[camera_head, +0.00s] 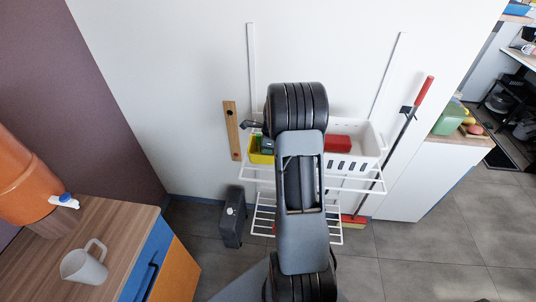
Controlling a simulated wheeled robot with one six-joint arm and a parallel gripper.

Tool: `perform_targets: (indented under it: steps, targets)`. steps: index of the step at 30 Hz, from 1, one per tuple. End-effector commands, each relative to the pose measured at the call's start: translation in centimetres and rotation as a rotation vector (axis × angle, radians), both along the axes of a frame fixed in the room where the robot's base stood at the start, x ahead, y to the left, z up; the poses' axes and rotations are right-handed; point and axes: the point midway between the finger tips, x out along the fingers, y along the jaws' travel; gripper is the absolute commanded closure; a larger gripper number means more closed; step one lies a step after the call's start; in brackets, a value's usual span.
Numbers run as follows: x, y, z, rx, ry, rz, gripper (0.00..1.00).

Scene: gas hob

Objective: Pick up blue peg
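I cannot make out a blue peg in the head view. A narrow wooden strip (231,130) hangs upright on the white wall, left of my arm, with small dark spots on it. My own arm fills the middle of the view and hides part of the wall and shelf behind it. My gripper cannot be made out, and its fingers do not show.
A white wire shelf (368,184) on the wall carries a white basket (369,145) and a yellow bin (258,158). A red-handled broom (408,115) leans at right. A wooden counter (119,224) with a jug (85,264) stands at left. Grey floor is open at right.

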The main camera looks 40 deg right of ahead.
Motion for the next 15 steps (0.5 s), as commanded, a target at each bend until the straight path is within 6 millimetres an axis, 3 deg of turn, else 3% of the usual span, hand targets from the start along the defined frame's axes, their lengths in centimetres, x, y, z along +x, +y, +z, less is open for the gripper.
perform_targets:
  steps: [4, 12, 15]
  targets:
    - [0.00, 0.00, 0.00, 0.000, 0.000, 0.000, 0.74]
    - [0.00, -0.02, 0.03, 0.000, 0.000, 0.000, 1.00]
    - [0.00, -0.02, 0.04, 0.000, 0.000, 0.000, 1.00]
